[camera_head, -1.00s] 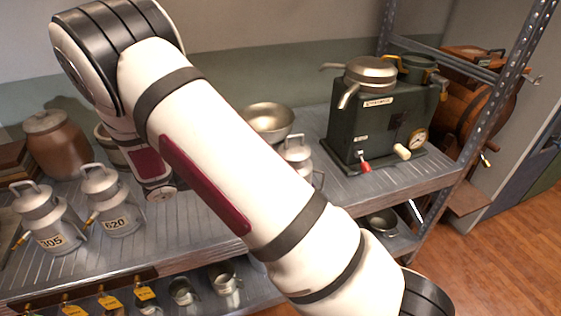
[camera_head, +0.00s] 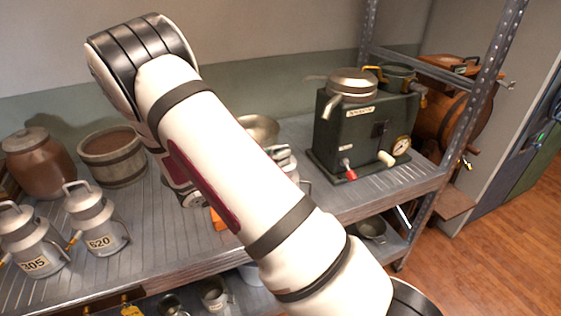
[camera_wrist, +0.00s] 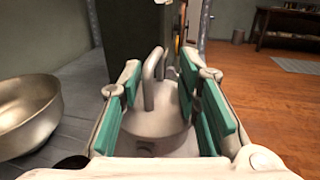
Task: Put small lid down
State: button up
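In the wrist view my gripper (camera_wrist: 160,76), with green pads, is open. A pale grey metal can top with an upright loop handle (camera_wrist: 152,66) shows between and beyond its fingers. I cannot tell whether the pads touch it, or whether this top is a separate small lid. In the head view a metal can (camera_head: 288,160) is partly hidden behind my arm, left of the dark green machine (camera_head: 362,130). A flat metal lid (camera_head: 352,82) sits on top of the machine.
A metal bowl (camera_wrist: 26,112) stands left of my gripper. Cans marked 305 (camera_head: 34,245) and 620 (camera_head: 98,222), a brown jar (camera_head: 38,165) and a wooden tub (camera_head: 112,158) stand on the shelf's left. A shelf post (camera_head: 490,75) rises at right.

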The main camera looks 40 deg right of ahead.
jog(key=shift+s+d, duration=0.1)
jog(key=shift+d, duration=1.35)
jog(key=shift+c, duration=0.2)
grip_shut()
